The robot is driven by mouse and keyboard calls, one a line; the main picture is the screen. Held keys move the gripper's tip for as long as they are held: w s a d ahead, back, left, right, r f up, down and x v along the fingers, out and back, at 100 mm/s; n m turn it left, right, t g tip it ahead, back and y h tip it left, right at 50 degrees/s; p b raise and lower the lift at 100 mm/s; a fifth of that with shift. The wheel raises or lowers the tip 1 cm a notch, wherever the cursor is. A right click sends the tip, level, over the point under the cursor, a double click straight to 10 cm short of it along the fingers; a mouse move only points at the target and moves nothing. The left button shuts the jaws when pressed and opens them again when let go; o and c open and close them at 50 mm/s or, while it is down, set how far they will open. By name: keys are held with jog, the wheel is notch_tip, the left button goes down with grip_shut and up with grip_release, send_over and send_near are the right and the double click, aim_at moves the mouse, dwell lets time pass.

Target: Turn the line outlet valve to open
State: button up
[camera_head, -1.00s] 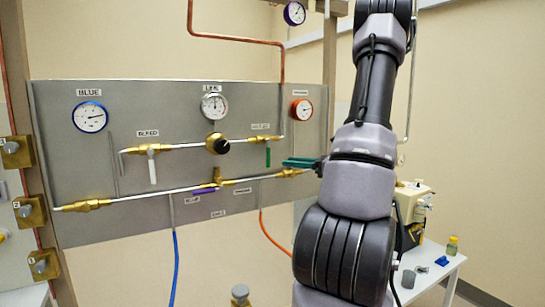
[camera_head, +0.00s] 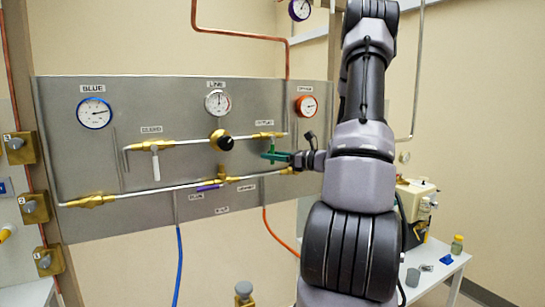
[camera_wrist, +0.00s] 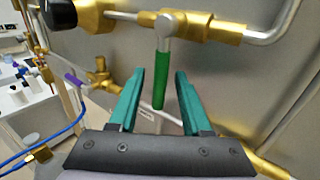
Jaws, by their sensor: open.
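The line outlet valve (camera_head: 264,135) is a brass body on the upper pipe, right of the centre regulator, under a small label. Its green lever (camera_wrist: 161,82) hangs straight down, across the pipe, in the wrist view. My gripper (camera_head: 268,156) is at the lever in the head view and hides most of it. In the wrist view my gripper (camera_wrist: 160,75) has its two teal fingers apart, one on each side of the lever. I see a gap on both sides, and nothing is held. I cannot tell how deep the lever sits between them.
A brass regulator with a black knob (camera_head: 226,143) is left of the valve. A white-handled valve (camera_head: 155,163) hangs further left. Below runs a pipe with a purple lever (camera_head: 208,187). Blue (camera_head: 178,260) and orange (camera_head: 279,235) hoses hang under the panel.

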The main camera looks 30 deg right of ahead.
jog(key=shift+c, duration=0.2)
grip_shut()
dwell(1.2)
